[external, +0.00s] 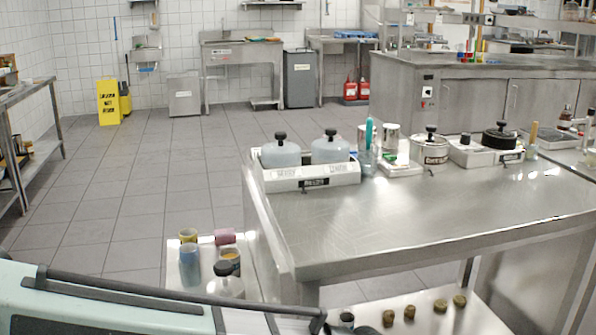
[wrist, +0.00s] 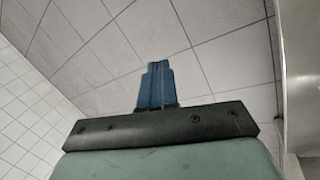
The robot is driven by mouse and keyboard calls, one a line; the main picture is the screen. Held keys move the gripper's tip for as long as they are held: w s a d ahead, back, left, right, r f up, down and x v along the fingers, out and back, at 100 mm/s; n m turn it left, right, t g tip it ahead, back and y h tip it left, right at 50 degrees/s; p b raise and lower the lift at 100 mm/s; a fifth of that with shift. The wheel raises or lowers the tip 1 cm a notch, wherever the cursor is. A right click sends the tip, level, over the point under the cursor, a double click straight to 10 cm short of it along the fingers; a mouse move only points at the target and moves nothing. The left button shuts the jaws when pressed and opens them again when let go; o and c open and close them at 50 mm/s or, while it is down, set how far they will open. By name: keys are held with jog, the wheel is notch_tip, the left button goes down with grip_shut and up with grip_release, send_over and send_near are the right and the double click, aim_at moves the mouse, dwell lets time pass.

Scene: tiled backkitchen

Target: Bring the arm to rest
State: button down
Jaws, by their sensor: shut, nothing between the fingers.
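My gripper (wrist: 157,84) shows in the wrist view, with its blue fingers pressed together and nothing between them. It points away from the camera, toward large pale grey tiles, and touches nothing that I can see. In the external view my gripper is not in sight. A pale green body with a black bar fills the bottom left corner there.
A steel table (external: 430,215) stands at centre right, bearing a white tray (external: 312,181) with two lidded pots. A low shelf (external: 205,248) with jars stands by its left side. A yellow floor sign (external: 109,103) stands at the back left. The tiled floor between is clear.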

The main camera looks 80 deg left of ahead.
jog(key=s+f+n+g+y, duration=0.1)
jog(key=s+f, duration=0.3)
jog(key=s, duration=0.8)
jog(key=s+a+f+n+g+y, duration=0.1)
jog(key=s+f, duration=0.4)
jog(key=s, duration=0.8)
jog(key=s+a+f+n+g+y, duration=0.1)
jog(key=s+f, duration=0.4)
jog(key=s, duration=0.7)
jog(key=shift+s+a+n+g, duration=0.3)
jog(key=shift+n+g, duration=0.3)
jog(key=shift+g, duration=0.5)
